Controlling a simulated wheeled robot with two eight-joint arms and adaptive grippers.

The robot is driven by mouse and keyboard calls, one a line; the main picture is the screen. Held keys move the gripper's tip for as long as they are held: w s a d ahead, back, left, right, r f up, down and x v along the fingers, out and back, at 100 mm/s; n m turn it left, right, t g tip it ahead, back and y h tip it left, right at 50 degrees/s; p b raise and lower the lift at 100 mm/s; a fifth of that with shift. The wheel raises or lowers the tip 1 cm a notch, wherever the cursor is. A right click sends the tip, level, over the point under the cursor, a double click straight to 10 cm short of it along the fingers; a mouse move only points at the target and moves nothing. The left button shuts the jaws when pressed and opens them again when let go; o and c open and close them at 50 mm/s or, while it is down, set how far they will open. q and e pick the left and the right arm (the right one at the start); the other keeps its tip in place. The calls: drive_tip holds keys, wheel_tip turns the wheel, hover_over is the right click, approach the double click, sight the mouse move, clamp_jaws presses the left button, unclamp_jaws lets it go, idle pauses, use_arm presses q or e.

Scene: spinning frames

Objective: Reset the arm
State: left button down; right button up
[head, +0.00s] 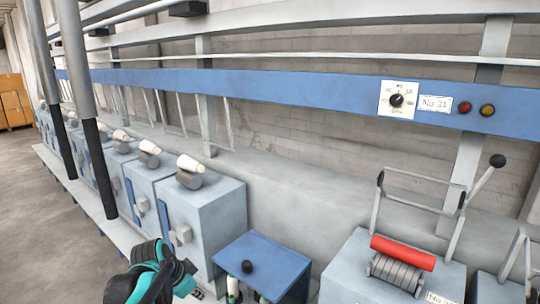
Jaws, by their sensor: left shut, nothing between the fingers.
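My left gripper (180,275) shows at the bottom left of the head view, black and teal. It is shut with nothing in it. It is low in front of the grey machine boxes, to the left of a small blue table (272,258). My right gripper is out of view.
A row of grey boxes (205,215) with white bobbins (190,163) runs back to the left. A red roller (403,252) lies on the machine at right, below a lever with a black knob (497,160). A blue beam (300,92) carries a dial (397,100). Grey floor (45,210) is open at left.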

use_arm(q)
drive_tip(key=s+d+f+n+t+y, duration=0.1)
drive_tip(key=s+n, duration=0.3)
drive_tip(key=s, duration=0.6)
drive_tip(key=s+f+n+t+y, duration=0.1)
drive_tip(key=s+n, duration=0.4)
drive_tip(key=s, duration=0.6)
drive_tip(key=shift+d+f, duration=0.4)
